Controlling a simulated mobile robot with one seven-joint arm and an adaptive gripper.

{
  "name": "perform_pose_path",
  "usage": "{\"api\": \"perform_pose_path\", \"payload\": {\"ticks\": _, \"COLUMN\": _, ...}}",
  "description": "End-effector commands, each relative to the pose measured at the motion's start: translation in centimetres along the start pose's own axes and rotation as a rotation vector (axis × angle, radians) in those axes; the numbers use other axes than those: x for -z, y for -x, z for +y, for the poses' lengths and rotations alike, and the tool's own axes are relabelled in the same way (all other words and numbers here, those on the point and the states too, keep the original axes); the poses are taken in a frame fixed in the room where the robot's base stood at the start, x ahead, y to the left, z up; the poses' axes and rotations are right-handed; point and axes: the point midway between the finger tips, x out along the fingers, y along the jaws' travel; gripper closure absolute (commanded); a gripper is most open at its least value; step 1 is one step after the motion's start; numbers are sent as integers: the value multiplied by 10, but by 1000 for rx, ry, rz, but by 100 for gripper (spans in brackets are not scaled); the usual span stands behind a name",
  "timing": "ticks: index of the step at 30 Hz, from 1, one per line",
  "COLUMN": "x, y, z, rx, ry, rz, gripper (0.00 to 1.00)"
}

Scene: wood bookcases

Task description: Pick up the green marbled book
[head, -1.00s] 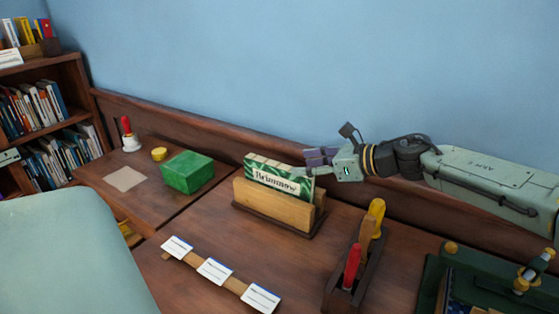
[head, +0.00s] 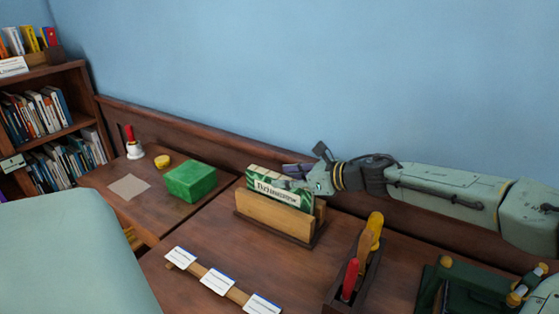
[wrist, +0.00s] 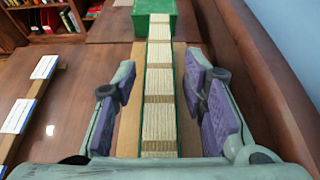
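The green marbled book (head: 282,181) stands upright in a wooden holder (head: 268,215), with a pale label reading roughly "Brimmow" on its face. My gripper (head: 293,171) is at the book's upper right end, overlapping it in the head view. In the wrist view the book (wrist: 159,75) runs up the middle, showing a cream, banded edge between green sides. The open purple-padded fingers of my gripper (wrist: 162,90) lie on either side of it, with visible gaps on both sides. The far finger is partly hidden in the head view.
A green box (head: 190,181) stands left of the holder. A tool caddy (head: 352,270) with red and yellow handles is at right front. A strip with white cards (head: 218,281) lies in front. The wall (head: 300,70) is close behind.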

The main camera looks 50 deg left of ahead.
Motion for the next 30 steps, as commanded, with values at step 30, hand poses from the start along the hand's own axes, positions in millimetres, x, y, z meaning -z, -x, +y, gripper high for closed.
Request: {"api": "perform_pose_path", "payload": {"ticks": 30, "x": 0, "y": 0, "z": 0, "rx": 0, "ry": 0, "rz": 0, "gripper": 100}}
